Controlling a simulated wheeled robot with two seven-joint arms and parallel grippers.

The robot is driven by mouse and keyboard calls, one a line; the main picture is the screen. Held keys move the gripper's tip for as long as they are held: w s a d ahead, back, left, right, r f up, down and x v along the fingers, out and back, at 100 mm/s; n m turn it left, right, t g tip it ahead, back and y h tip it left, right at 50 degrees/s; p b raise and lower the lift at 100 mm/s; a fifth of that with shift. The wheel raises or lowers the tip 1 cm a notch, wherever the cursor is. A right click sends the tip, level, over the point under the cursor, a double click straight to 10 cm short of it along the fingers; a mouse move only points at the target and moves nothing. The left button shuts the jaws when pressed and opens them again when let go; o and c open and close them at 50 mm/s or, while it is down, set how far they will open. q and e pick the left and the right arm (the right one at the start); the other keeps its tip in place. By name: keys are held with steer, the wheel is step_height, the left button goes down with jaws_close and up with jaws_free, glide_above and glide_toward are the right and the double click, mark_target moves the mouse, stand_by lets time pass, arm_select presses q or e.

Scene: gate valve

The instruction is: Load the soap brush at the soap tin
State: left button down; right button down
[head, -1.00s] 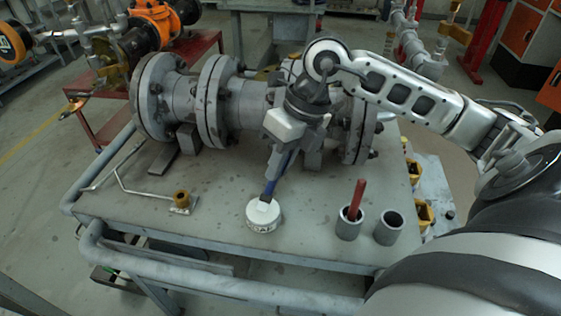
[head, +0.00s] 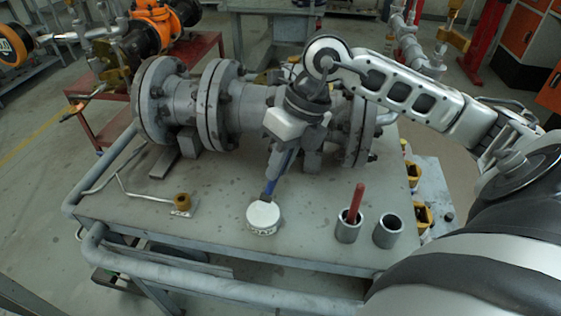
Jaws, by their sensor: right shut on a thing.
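The soap tin (head: 263,219) is a small round white tin on the metal bench, left of two grey cups. The soap brush (head: 271,186) has a blue handle and points down towards the tin. My right gripper (head: 283,150) is shut on the brush and holds it nearly upright above the tin's back edge. The brush's lower end shows at the tin's top rim; I cannot tell whether it touches the soap. My left gripper is not in view.
The flanged grey valve body (head: 240,105) lies along the back of the bench (head: 225,225). A grey cup (head: 347,230) holds a red-handled tool (head: 356,200); another grey cup (head: 387,231) stands beside it. A bent rod with a brass-coloured end (head: 182,201) lies at the left.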

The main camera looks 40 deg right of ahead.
steer(key=shift+r+p, duration=1.9)
steer(key=shift+r, duration=1)
steer(key=shift+a, duration=0.1)
